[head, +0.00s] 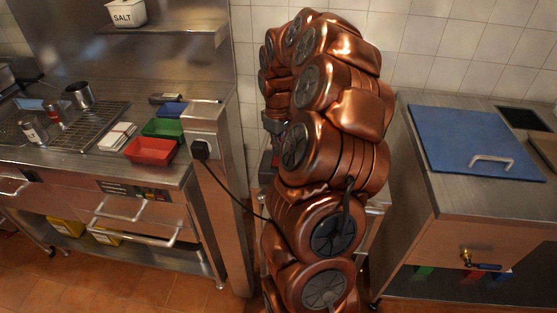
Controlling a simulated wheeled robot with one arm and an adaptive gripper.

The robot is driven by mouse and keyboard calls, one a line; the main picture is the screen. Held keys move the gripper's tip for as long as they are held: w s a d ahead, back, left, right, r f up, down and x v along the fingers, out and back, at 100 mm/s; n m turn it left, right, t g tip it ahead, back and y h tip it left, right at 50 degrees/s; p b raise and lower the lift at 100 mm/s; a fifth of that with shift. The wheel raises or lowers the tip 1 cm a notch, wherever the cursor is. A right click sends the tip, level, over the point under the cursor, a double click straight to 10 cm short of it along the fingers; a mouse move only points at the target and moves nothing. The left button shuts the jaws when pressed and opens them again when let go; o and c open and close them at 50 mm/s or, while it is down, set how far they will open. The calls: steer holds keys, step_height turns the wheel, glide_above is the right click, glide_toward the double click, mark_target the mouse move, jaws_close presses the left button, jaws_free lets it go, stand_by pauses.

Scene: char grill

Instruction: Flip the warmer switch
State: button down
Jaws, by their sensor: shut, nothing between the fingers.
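I cannot make out the warmer switch in the head view. My copper-coloured arm fills the middle of the picture and hides most of what stands behind it. A small dark and red shape (275,158) shows at the arm's left edge, too covered to identify. A black plug (200,150) sits on the steel post, and its cable (232,198) runs down and right behind my arm.
At left, a steel counter (187,178) holds a red tray (150,150), a green tray (163,128) and a rack (92,128). A salt pot (126,13) stands on a shelf above. At right, a blue lid (475,140) covers part of another counter, with a brass tap (467,257) below.

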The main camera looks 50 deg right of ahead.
steer(key=shift+f+b, duration=0.45)
steer(key=shift+f, duration=0.35)
stand_by(0.5)
steer(key=shift+r, duration=0.15)
steer(key=shift+r+p, duration=0.65)
steer(key=shift+r, duration=2.75)
